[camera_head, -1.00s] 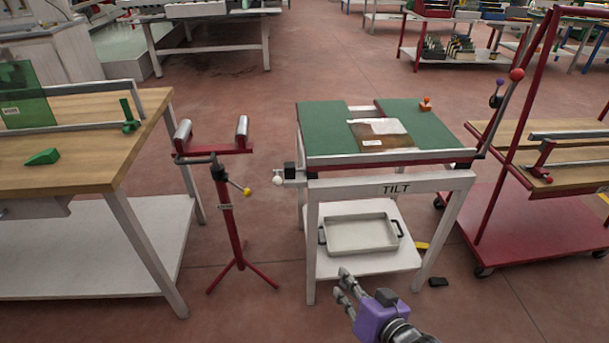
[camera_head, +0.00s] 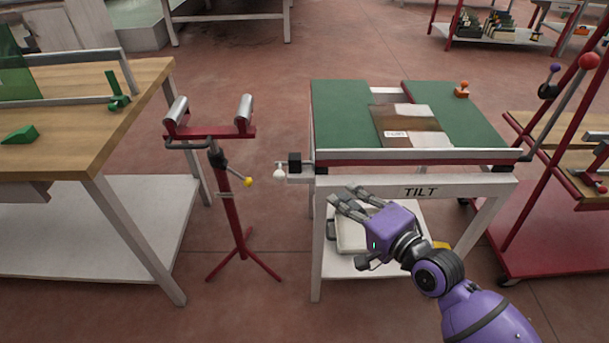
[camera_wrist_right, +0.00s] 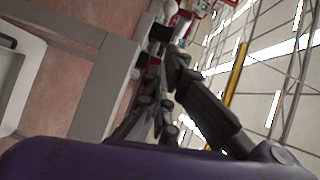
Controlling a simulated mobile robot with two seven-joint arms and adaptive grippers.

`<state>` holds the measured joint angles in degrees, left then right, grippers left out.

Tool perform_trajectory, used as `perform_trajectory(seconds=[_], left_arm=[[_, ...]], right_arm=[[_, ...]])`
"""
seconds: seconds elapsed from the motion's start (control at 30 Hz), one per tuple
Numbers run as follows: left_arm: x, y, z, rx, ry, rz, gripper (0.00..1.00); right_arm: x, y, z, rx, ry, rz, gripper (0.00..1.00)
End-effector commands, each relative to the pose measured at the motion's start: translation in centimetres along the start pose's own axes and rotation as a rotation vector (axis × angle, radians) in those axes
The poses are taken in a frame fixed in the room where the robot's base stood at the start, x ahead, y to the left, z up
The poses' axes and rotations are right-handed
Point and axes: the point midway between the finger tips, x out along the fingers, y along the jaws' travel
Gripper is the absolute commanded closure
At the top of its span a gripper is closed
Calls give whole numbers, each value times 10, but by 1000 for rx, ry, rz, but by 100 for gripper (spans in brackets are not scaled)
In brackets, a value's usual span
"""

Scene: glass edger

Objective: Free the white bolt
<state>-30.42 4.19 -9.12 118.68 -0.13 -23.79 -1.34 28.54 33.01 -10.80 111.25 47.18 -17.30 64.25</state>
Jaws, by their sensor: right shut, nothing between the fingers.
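The white bolt shows as a small round white knob (camera_head: 279,174) on a thin stem, at the left end of the tilt table's front, beside a black block (camera_head: 294,163). A white ball at the top of the right wrist view (camera_wrist_right: 171,7) looks like the same knob. My right gripper (camera_head: 345,198) is shut and empty, in front of the table's front beam marked TILT. Its fingers point up and left, right of and a little below the knob, apart from it. My left gripper is not in view.
The tilt table (camera_head: 340,115) has a green top with a brown and white panel (camera_head: 410,124). A red roller stand (camera_head: 228,200) with a yellow knob is close to the left of the bolt. A wooden bench (camera_head: 85,150) stands further left, a red cart (camera_head: 545,235) right.

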Motion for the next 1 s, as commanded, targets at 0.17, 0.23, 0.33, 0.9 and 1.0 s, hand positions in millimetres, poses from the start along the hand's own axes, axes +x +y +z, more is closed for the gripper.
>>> perform_trajectory(seconds=[0.17,0.23,0.33,0.9,1.0], left_arm=[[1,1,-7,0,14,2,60],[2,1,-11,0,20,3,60],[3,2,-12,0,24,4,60],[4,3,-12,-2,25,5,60],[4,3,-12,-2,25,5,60]], right_arm=[[4,0,0,-2,0,-1,100],[11,0,-1,-2,1,-1,100],[27,-1,0,-1,0,-1,100],[122,0,22,-2,0,0,100],[127,0,26,-2,0,0,100]])
